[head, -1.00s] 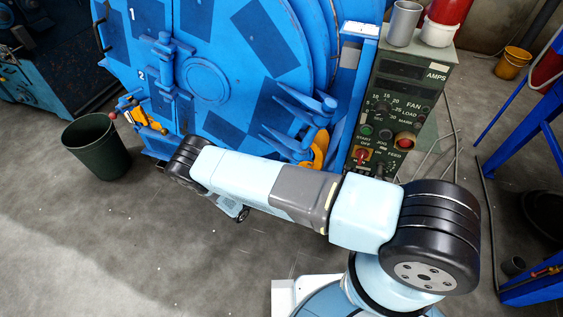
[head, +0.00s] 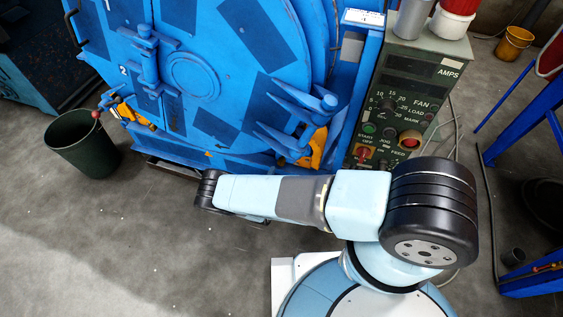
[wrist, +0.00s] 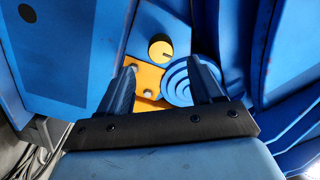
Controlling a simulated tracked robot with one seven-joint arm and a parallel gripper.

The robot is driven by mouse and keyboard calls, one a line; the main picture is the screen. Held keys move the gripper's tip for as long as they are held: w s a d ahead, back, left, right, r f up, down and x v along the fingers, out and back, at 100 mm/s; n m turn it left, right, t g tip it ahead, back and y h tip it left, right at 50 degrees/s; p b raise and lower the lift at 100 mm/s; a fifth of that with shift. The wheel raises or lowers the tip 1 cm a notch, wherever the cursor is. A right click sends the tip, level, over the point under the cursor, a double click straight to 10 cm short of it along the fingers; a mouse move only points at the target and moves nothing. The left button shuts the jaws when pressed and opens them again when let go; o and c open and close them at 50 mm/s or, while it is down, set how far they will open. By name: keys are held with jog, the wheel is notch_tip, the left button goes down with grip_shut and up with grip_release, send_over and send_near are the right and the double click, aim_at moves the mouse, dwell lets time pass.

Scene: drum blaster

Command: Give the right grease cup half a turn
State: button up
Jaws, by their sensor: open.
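In the wrist view, a round yellow cap (wrist: 160,48) with a dark mark on its face sits above an orange plate (wrist: 148,76) with bolts; it looks like a grease cup, but whether it is the right one I cannot tell. A blue ringed disc (wrist: 178,82) lies beside the plate. My gripper (wrist: 166,76) is open, with fingers spread left and right in front of the plate and disc. The cap shows beyond the fingertips, with nothing between the fingers. In the head view my gripper is hidden; orange parts show at the drum's lower left (head: 134,115) and lower right (head: 318,148).
The blue drum door (head: 195,75) fills the back, with a pointed blue hinge (head: 285,118) projecting. A control box (head: 400,110) with knobs stands right of it, topped by a grey cup (head: 413,18) and a red-and-white container (head: 452,20). A dark bin (head: 82,145) stands left.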

aim_at(281, 164)
jog(key=x, duration=0.8)
jog(key=shift+w+d, duration=0.15)
jog(key=shift+w, duration=0.2)
jog(key=shift+c, duration=0.4)
jog(key=c, duration=1)
jog(key=shift+o, duration=0.2)
jog(key=shift+f+m, duration=0.1)
jog(key=shift+m, duration=0.3)
